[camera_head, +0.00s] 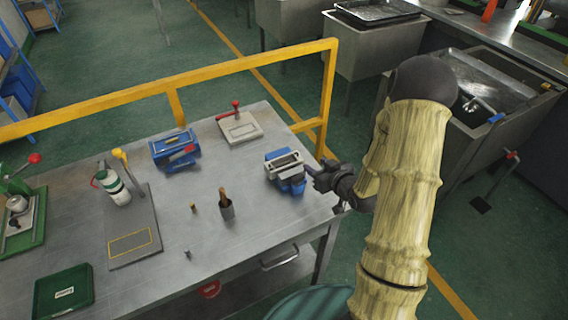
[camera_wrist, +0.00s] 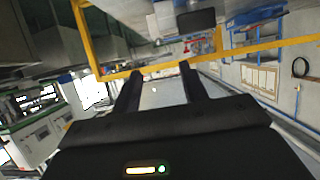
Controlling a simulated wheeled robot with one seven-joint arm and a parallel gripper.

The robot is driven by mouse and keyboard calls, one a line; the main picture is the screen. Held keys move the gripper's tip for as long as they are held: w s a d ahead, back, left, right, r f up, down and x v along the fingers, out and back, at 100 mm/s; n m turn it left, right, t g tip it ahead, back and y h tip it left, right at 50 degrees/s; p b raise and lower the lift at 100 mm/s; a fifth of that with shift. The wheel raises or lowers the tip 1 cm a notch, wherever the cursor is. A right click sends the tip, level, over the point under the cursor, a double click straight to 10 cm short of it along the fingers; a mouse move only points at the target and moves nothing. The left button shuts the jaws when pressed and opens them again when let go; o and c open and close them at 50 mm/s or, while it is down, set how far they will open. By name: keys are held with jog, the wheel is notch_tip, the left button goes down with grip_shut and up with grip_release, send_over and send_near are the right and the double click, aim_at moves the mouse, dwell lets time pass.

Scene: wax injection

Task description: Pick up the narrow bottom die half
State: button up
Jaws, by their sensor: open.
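A blue fixture (camera_head: 291,184) stands near the right end of the steel table and holds a pale grey, frame-like metal piece (camera_head: 285,164) on top. I cannot tell for sure whether this piece is the narrow bottom die half. My gripper (camera_head: 318,177) is just to the right of the blue fixture, at the table's right edge; contact cannot be told.
A yellow rail (camera_head: 225,72) runs behind the table.

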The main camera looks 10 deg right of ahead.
jog(key=p, duration=0.1)
send_near(298, 153)
jog(key=x, duration=0.3)
jog(key=shift+w+a, duration=0.1)
jog(key=shift+w, duration=0.05)
jog(key=shift+p+x, duration=1.25)
jog(key=shift+x, duration=1.4)
jog(key=shift+f, duration=0.15)
grip_shut()
